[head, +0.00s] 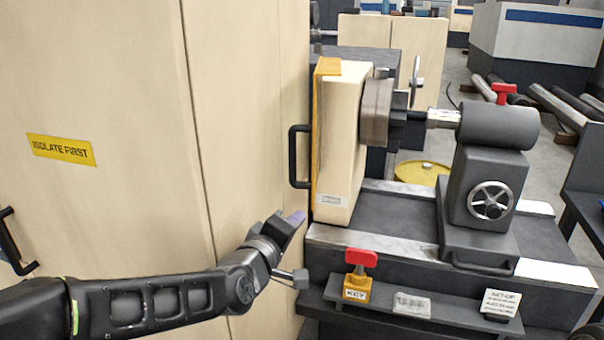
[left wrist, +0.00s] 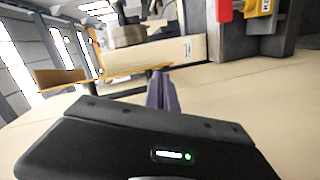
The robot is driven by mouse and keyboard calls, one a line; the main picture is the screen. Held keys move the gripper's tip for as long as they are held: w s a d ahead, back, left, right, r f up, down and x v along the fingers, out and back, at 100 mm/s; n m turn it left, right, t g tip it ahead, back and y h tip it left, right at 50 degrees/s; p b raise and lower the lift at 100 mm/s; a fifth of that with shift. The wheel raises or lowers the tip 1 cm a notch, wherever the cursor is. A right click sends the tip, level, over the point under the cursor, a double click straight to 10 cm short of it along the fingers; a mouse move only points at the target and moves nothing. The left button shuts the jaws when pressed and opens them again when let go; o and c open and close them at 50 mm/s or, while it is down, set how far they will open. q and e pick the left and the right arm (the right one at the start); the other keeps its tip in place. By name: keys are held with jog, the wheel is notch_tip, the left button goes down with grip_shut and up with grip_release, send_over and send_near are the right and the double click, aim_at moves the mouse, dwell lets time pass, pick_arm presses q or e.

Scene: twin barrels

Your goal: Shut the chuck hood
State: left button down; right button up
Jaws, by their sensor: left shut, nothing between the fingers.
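The chuck hood (head: 340,150) is a cream box-like guard with an orange edge. A black bar handle (head: 292,157) is on its left side. The grey chuck (head: 377,112) is exposed to the right of the hood. My left gripper (head: 297,218) is shut and empty, its purple fingertips below the handle and apart from it in the picture. In the left wrist view the shut fingers (left wrist: 162,95) point toward the cream hood (left wrist: 165,57) with its orange edge. My right gripper is not in view.
A tall cream cabinet (head: 110,90) with a yellow "ISOLATE FIRST" label fills the left. The tailstock (head: 485,185) with its handwheel stands right of the chuck. A front shelf holds a red-handled key in a yellow block (head: 357,290) and a white card (head: 500,303).

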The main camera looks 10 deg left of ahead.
pick_arm(q)
notch_tip(320, 180, up, 8)
jog(key=a+n+t, duration=0.2)
jog(key=n, duration=0.3)
jog(key=shift+s+r+y, duration=0.15)
jog(key=shift+s+y, duration=0.2)
jog(key=shift+y, duration=0.05)
jog(key=shift+w, duration=0.1)
jog(key=w+d+p, duration=0.1)
jog(key=w+p, duration=0.2)
jog(key=w, duration=0.6)
jog(key=shift+w, duration=0.4)
